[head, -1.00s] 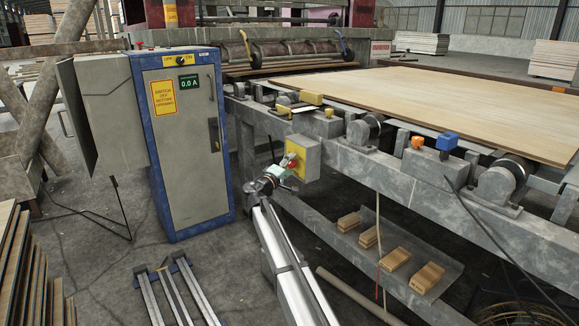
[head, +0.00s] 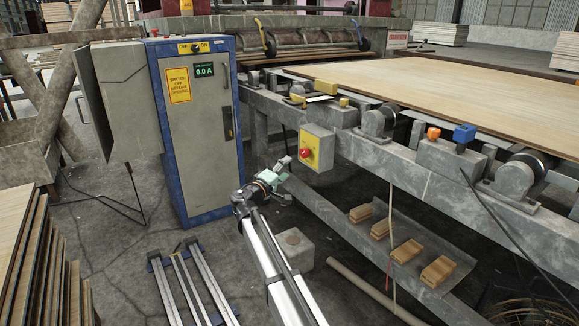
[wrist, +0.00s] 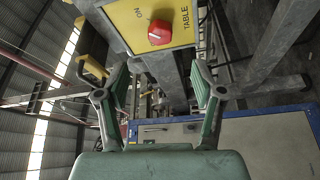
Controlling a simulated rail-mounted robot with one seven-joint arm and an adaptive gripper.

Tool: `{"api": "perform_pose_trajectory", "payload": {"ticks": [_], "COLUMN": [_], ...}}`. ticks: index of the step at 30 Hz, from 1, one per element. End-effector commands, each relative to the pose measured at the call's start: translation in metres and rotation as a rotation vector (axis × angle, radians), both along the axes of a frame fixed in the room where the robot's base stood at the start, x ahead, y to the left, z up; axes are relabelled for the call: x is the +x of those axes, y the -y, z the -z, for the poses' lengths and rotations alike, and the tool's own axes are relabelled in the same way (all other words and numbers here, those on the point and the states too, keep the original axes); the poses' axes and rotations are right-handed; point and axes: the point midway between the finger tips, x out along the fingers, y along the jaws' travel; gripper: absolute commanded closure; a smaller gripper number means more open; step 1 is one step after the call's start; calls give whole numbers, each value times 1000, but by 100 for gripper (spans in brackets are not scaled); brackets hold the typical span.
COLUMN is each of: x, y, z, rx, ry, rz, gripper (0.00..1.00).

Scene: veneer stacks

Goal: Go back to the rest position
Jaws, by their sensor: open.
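My gripper (head: 282,178) is open and empty, below and to the left of a yellow switch box (head: 318,149) on the machine's frame. A gap shows between the gripper and the box. The box carries a red knob (head: 305,153). In the wrist view the two green fingers (wrist: 160,85) stand wide apart with nothing between them. The red knob (wrist: 160,32) and the yellow panel (wrist: 183,20), lettered "ON" and "TABLE", show above and beyond the fingertips.
A grey-blue cabinet (head: 205,140) reading 0.0 A stands left of my gripper. The roller table's grey frame (head: 400,165) bears a veneer sheet (head: 450,95) on the right. A concrete block (head: 293,248) sits on the floor beside my arm. Veneer stacks (head: 35,255) stand at lower left.

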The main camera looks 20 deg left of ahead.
Motion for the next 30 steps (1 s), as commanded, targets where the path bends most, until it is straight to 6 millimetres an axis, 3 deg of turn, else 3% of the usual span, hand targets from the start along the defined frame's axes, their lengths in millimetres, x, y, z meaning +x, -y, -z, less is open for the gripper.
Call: {"api": "perform_pose_trajectory", "payload": {"ticks": [15, 19, 21, 23, 26, 30], "x": [-2, -6, -16, -29, -44, -66], "y": [0, 9, 23, 37, 74, 139], "z": [1, 18, 37, 69, 120, 186], "rx": [-12, 22, 61, 89, 128, 177], "ry": [-5, -76, -149, -232, -374, -567], "rz": [6, 25, 35, 48, 87, 166], "gripper": [32, 32, 32, 32, 32, 32]}}
